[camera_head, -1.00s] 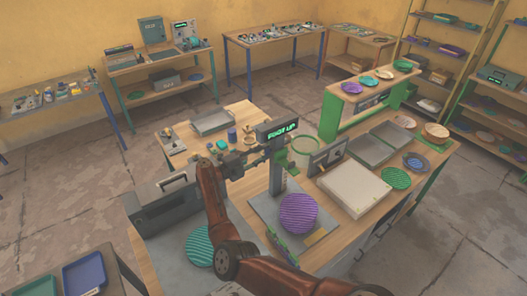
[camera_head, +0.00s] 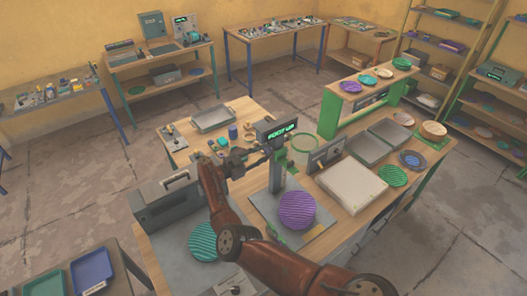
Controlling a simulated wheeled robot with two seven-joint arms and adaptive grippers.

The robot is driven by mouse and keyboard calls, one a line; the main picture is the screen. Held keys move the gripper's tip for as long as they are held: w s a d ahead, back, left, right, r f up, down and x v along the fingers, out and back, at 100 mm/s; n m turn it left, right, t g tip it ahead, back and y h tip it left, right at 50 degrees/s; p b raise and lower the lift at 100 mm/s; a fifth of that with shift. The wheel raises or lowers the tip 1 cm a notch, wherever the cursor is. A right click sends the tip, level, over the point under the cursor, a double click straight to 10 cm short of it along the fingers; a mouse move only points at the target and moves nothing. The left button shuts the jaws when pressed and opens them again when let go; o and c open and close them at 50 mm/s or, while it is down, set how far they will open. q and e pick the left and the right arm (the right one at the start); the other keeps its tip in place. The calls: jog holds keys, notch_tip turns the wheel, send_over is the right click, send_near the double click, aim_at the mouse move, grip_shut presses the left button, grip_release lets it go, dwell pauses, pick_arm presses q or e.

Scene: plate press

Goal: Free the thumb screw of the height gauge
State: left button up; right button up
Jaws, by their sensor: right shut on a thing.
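The height gauge (camera_head: 277,177) stands upright on a grey base plate, with a display (camera_head: 281,129) on top lit in green that seems to read "FOOT UP". A purple ribbed plate (camera_head: 298,210) lies on its base. My right gripper (camera_head: 268,151) is at the upper part of the gauge column, just below and left of the display. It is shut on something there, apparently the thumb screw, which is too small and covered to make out. My left gripper is not in view.
A dark grey case (camera_head: 163,206) stands left of my right arm. A teal ribbed plate (camera_head: 203,240) lies on the grey mat in front. A green ring (camera_head: 305,143), an upright panel (camera_head: 326,155) and a pale flat block (camera_head: 352,187) are right of the gauge.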

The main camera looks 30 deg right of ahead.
jog(key=shift+n+p, duration=0.55)
jog(key=shift+n, duration=1.45)
jog(key=shift+f, duration=0.1)
jog(key=o, duration=1.2)
jog(key=shift+c, duration=0.2)
jog(key=s+a, duration=0.1)
jog(key=a, duration=1.1)
